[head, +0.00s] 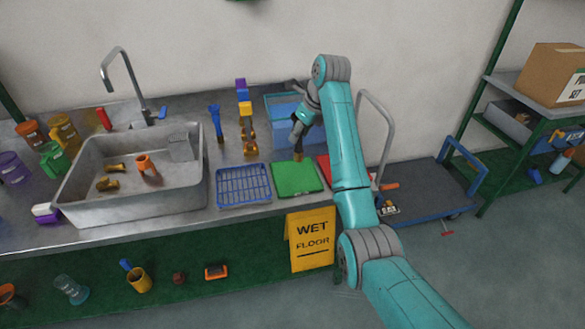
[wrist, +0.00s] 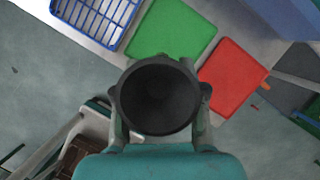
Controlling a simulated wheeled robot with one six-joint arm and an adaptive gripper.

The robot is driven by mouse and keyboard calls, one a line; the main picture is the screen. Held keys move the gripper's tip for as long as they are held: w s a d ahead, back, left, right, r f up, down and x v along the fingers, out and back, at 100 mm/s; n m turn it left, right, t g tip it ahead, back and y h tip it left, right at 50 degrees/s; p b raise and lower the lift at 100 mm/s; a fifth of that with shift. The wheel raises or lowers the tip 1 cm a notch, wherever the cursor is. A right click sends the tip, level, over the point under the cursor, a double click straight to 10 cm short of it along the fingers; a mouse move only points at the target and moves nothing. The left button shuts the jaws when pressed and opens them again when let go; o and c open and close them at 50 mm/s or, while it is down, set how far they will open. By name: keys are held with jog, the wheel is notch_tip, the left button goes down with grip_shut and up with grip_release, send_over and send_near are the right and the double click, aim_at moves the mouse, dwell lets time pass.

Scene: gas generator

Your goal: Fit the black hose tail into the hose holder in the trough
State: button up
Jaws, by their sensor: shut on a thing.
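My gripper (head: 297,134) is above the front right of the counter, over the green board (head: 296,179). In the wrist view, my gripper (wrist: 159,98) is shut on a round black piece with a dark, hollow-looking face, which looks like the black hose tail (wrist: 157,96). In the head view a small brownish end of the held piece (head: 298,156) points down above the board. A blue trough-like bin (head: 283,98) stands behind my gripper, partly hidden by my arm. I cannot make out a hose holder inside it.
A grey sink (head: 80,200) with brass fittings (head: 107,184) and an orange cup (head: 147,165) is at left. A blue wire rack (head: 243,186) and a red board (wrist: 233,78) flank the green board. A wet floor sign (head: 311,240) stands in front.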

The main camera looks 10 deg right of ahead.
aim_at(299, 158)
jog(key=shift+w+f, duration=0.1)
jog(key=shift+w, duration=0.15)
jog(key=shift+f, duration=0.3)
notch_tip(299, 158, down, 9)
jog(key=shift+f, duration=0.1)
jog(key=shift+f, duration=0.15)
jog(key=o, duration=1.2)
